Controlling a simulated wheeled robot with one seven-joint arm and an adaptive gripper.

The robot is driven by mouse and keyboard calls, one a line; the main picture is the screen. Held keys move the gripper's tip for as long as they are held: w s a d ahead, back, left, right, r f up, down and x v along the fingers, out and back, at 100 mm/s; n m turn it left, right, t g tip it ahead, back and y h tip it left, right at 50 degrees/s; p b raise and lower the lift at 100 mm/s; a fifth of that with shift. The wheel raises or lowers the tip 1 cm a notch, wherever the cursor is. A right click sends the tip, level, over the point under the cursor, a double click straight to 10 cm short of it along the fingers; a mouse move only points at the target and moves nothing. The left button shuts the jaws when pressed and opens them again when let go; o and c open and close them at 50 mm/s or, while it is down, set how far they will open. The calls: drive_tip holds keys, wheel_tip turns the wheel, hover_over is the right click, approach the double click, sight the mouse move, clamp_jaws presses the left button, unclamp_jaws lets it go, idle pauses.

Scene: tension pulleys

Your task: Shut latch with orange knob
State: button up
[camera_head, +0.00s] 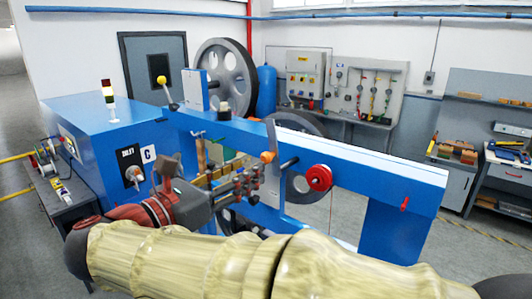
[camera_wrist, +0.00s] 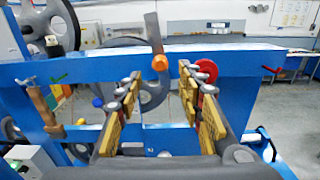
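The latch is a grey flat lever (camera_wrist: 153,32) on the blue beam, standing near upright with a slight tilt. Its orange knob (camera_wrist: 160,62) is at the lower end in the wrist view. In the head view the orange knob (camera_head: 267,157) shows just beyond my gripper (camera_head: 243,184). In the wrist view my gripper (camera_wrist: 160,76) is open, with one yellow-padded finger on each side of the picture. The knob appears between the fingertips, apart from both, and nothing is held. How far the knob lies beyond the tips is hard to tell.
A red round knob (camera_head: 319,178) sits on the beam right of the latch, behind my right finger in the wrist view. A small red handle (camera_head: 405,204) is farther right. A yellow-knobbed lever (camera_head: 162,80) stands left. The blue beam (camera_head: 370,180) spans the front; large pulley wheels (camera_head: 226,75) stand behind.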

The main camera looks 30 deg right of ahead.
sight(263, 160)
drive_tip(key=shift+p+x, duration=0.65)
drive_tip(key=shift+x, duration=3.25)
drive_tip(key=c, duration=0.3)
clamp_jaws()
